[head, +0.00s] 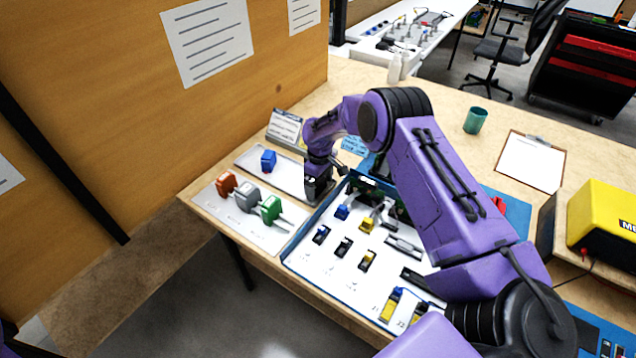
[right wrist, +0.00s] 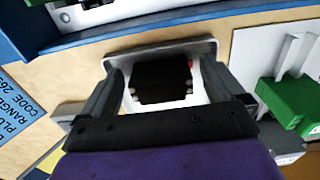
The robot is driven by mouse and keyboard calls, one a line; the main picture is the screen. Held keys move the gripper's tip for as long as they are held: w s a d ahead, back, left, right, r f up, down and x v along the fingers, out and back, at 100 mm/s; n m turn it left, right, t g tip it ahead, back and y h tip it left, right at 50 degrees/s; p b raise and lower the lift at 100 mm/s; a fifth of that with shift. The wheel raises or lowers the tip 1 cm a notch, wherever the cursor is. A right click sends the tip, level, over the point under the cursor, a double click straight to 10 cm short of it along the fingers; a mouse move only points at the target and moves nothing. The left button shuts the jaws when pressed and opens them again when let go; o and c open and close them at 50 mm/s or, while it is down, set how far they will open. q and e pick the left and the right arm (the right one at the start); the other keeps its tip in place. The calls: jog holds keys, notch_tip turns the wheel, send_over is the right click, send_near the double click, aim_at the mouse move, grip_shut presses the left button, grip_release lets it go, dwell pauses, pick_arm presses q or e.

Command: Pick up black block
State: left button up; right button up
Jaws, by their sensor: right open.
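The black block (right wrist: 160,85) lies on a pale tray (right wrist: 150,50), seen in the right wrist view, with a small red spot at its upper right corner. My right gripper (right wrist: 161,68) is open, with one finger on each side of the block; I cannot tell whether they touch it. In the head view my right gripper (head: 319,188) reaches down at the right end of the pale tray (head: 285,180). There the dark gripper and the block cannot be told apart. My left gripper is not in view.
A blue block (head: 268,160) stands on the same tray. A blue-edged case (head: 330,258) with several small parts lies close to the right. A wooden panel (head: 150,120) rises at left.

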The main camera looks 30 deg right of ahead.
jog(key=shift+s+r, duration=0.1)
jog(key=shift+c, duration=0.4)
jog(key=c, duration=1.1)
jog(key=shift+o, duration=0.2)
